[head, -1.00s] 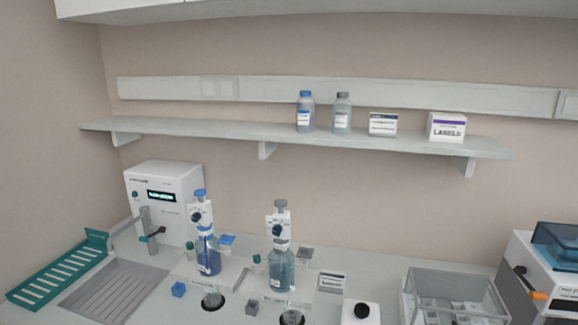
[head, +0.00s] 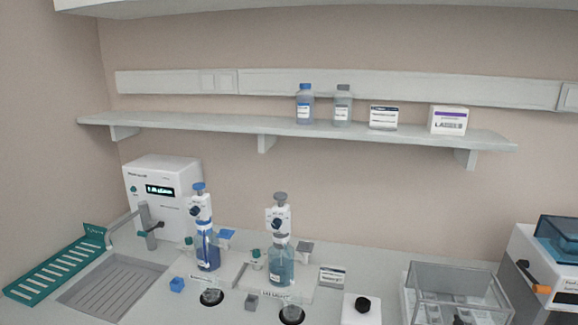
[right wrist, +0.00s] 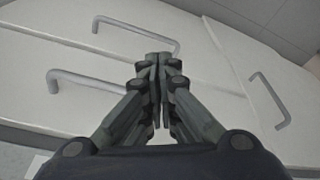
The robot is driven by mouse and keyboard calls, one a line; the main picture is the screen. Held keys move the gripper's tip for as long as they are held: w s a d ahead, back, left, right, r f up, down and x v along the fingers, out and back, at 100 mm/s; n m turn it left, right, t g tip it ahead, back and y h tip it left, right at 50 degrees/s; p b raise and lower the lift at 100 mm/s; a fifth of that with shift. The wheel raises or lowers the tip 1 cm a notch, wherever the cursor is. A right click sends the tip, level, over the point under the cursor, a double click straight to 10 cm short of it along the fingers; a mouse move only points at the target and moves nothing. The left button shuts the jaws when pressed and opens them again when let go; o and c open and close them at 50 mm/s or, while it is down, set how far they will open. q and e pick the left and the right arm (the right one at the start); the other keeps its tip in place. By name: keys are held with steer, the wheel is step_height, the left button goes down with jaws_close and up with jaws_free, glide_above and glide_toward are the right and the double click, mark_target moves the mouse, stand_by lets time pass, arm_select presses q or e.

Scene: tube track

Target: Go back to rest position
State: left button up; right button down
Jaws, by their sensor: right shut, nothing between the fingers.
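My right gripper (right wrist: 158,100) shows in the right wrist view with its fingers together and nothing between them. It points toward pale cabinet fronts with grey bar handles and touches none of them as far as I can see. My left gripper is in neither view. The head view shows no part of my arms.
Two bottle dispensers, one blue (head: 207,250) and one teal (head: 281,262), stand on the bench. A green rack (head: 55,270) lies left, a clear bin (head: 458,285) right. A shelf (head: 200,130) holds bottles and boxes. A cabinet handle (right wrist: 270,100) sticks out right.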

step_height(320, 180, down, 15)
steer(key=s+b, duration=0.2)
steer(key=s, duration=0.1)
steer(key=s+d+f+g+b, duration=0.1)
steer(key=s+f+b, duration=0.1)
steer(key=s+f, duration=0.6)
steer(key=s+d+f+g+b, duration=0.1)
steer(key=s+d+f+b, duration=0.1)
steer(key=s+f, duration=0.7)
step_height(320, 180, down, 5)
steer(key=shift+s+d+r+b, duration=0.1)
steer(key=shift+s+d+b, duration=0.05)
steer(key=shift+b, duration=0.2)
